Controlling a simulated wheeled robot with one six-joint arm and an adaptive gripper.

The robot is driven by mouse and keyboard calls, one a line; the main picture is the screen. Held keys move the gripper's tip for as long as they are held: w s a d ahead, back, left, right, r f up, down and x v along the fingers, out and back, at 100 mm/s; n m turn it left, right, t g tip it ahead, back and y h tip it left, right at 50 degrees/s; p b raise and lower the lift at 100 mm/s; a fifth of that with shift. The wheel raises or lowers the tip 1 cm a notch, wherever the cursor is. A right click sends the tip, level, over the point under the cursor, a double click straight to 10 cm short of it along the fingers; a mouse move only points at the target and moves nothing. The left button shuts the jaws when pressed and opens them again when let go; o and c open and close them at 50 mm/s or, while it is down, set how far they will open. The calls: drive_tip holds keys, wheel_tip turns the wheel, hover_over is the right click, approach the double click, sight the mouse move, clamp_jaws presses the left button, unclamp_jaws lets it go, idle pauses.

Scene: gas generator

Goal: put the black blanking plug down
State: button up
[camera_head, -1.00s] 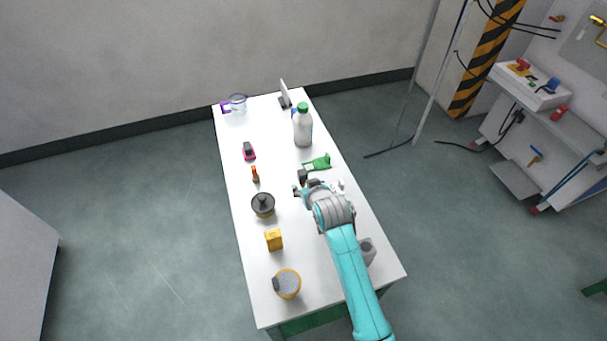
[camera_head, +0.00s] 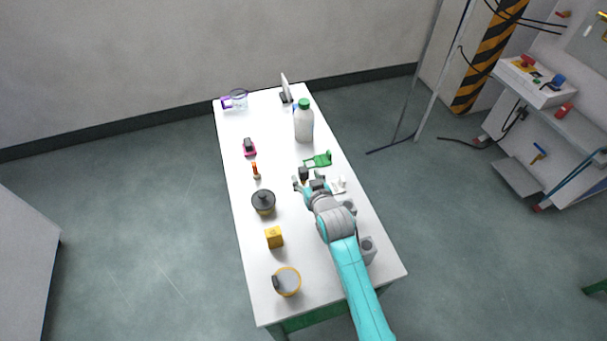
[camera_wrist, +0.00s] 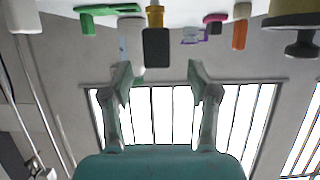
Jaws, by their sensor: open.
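The black blanking plug (camera_head: 304,174) stands on the white table just beyond my gripper's fingertips. In the wrist view, whose picture is upside down, the plug (camera_wrist: 156,47) shows as a black block with a yellow-orange part between it and the table top. My gripper (camera_head: 310,186) is open. In the wrist view its two fingers (camera_wrist: 163,80) are spread wide with nothing between them, and the plug is ahead of the fingertips, apart from them.
A green bracket (camera_head: 318,160) lies close behind the plug, and a white bottle (camera_head: 303,124) stands farther back. An orange-handled tool (camera_head: 256,171), dark lidded pot (camera_head: 263,203) and yellow box (camera_head: 274,238) are on the left. The table's middle left is partly clear.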

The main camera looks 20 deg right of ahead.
sight(305, 173)
drive_tip(key=shift+d+x, duration=0.2)
drive_tip(key=shift+x, duration=2.2)
clamp_jaws()
